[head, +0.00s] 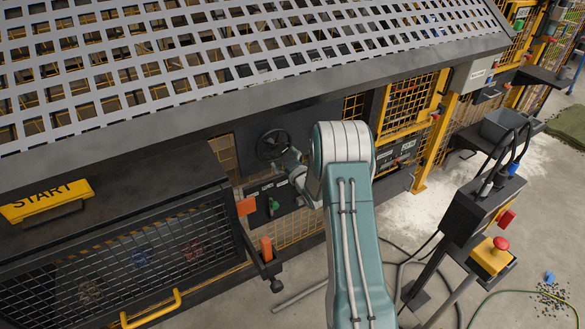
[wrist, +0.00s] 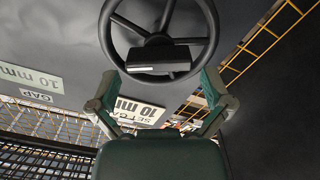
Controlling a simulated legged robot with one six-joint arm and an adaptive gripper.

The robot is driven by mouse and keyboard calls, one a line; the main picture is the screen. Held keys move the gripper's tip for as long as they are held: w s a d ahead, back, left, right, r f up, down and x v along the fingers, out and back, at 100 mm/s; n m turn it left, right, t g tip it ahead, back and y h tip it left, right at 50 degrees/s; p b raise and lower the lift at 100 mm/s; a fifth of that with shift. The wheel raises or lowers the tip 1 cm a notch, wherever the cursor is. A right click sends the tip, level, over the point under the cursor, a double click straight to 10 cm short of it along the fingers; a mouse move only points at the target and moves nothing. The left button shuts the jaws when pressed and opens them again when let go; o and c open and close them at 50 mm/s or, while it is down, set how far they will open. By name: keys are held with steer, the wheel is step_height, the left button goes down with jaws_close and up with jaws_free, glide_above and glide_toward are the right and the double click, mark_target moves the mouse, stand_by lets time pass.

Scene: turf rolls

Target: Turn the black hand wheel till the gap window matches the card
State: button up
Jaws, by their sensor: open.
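The black hand wheel (head: 273,145) is on the dark machine panel left of my arm. In the wrist view the wheel (wrist: 158,40) fills the top middle, with its spokes and a dark block at the lower rim. My gripper (wrist: 160,93) is open, with one green finger on each side just below the rim and nothing between them. In the head view my gripper (head: 292,168) is small and partly hidden by my arm. The gap window (wrist: 30,78), tagged GAP, appears to read 10 mm. The set-gap card (wrist: 138,112) appears to read 10 mm, partly covered by my gripper.
A yellow START sign (head: 45,200) lies on the dark cabinet at left. Yellow mesh guards (head: 405,100) stand right of my arm. A pedestal with a red stop button (head: 501,243) and cables stands at right.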

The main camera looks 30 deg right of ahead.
steer(key=s, duration=0.8)
steer(key=shift+s+d, duration=0.2)
steer(key=shift+s, duration=0.05)
steer(key=s+a+r+m+g+h, duration=0.1)
steer(key=s+a+r+m+g, duration=0.25)
steer(key=r, duration=0.55)
steer(key=s+a+r+g+h, duration=0.2)
steer(key=s+a+r+g, duration=0.15)
steer(key=a+r, duration=0.4)
steer(key=s+a+r+g, duration=0.1)
steer(key=s+a, duration=0.2)
steer(key=s, duration=0.5)
steer(key=s+a+r+m+g+y, duration=0.1)
steer(key=s+a+r+g, duration=0.1)
steer(key=s, duration=0.7)
steer(key=s+a+r+m+g+y, duration=0.1)
steer(key=s+a, duration=0.3)
steer(key=s, duration=0.5)
steer(key=shift+s+a+r+g, duration=0.2)
steer(key=shift+a+r+g, duration=0.15)
steer(key=shift+r+g, duration=0.35)
